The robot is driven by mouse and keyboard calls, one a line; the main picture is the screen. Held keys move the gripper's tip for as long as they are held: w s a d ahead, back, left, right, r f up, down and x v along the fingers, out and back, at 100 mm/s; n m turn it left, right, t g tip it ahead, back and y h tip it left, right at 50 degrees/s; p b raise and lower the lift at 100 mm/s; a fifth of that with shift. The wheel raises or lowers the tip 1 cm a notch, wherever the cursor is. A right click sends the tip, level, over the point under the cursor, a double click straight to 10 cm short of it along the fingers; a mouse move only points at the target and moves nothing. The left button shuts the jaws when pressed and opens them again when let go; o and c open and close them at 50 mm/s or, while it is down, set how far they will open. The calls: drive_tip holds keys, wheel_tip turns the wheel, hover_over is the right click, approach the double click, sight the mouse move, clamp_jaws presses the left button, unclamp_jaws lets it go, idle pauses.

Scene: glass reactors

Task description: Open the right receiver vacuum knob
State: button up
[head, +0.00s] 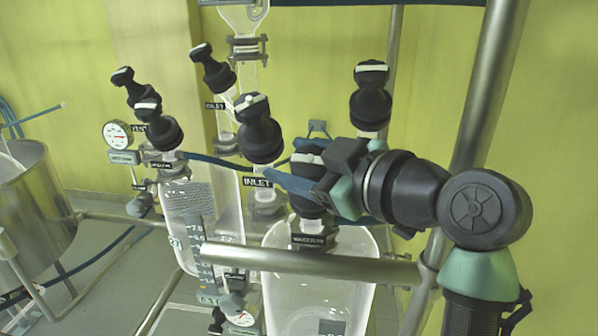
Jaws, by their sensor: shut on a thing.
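The right receiver vacuum knob (306,158) is black with a pale bar on top. It sits above a small dark label, seemingly reading VACUUM (310,240), at the top of the clear right receiver vessel (350,262). My gripper (312,184) reaches in from the right and is shut on this knob. The gripper's body and fingers hide the knob's right side and part of its middle. How far the knob is turned cannot be told.
A black INLET knob (259,130) stands close on the left, and another black knob (371,95) stands behind. A steel rail (310,262) crosses in front of the receivers. More black knobs and a pressure gauge (117,135) are at the left.

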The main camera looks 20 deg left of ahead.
drive_tip(key=shift+s+f+n+g+b, duration=0.1)
drive_tip(key=shift+s+n+g+b, duration=0.05)
drive_tip(key=shift+n+g, duration=0.65)
drive_tip(key=shift+s+f+n+g+b, duration=0.1)
drive_tip(key=shift+n+g+b, duration=0.05)
drive_tip(key=shift+n+g, duration=0.6)
drive_tip(key=o, duration=1.4)
wheel_tip(320, 180, up, 10)
drive_tip(key=shift+b, duration=0.8)
drive_tip(key=shift+a, duration=0.1)
